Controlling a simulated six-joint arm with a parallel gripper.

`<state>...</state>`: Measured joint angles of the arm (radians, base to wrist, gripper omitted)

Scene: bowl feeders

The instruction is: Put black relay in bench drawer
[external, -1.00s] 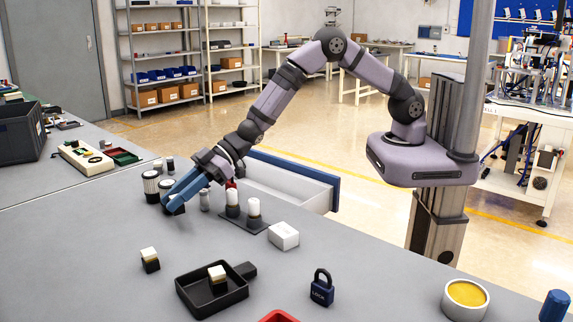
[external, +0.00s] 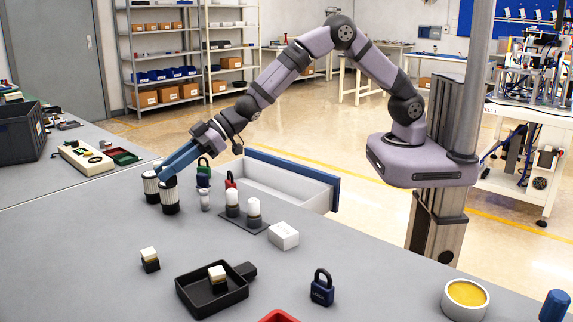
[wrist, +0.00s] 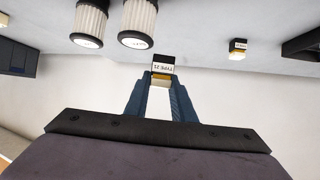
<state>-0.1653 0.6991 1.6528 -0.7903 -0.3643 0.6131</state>
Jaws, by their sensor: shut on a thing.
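My gripper (external: 162,176) is shut on the black relay (wrist: 163,67), a small block with a white label and a yellowish band. The relay sits between the fingertips in the wrist view; in the external view I cannot make it out behind the blue fingers. The gripper is raised above the grey bench, near two white ribbed cylinders with black ends (external: 151,187). The bench drawer (external: 285,178) stands open at the bench's far edge, to the right of my gripper. It has a white inside and a blue front, and its visible inside looks empty.
A white box (external: 284,236), a black tray (external: 190,290), another block (external: 150,262) and a blue padlock (external: 322,290) are nearer the camera.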

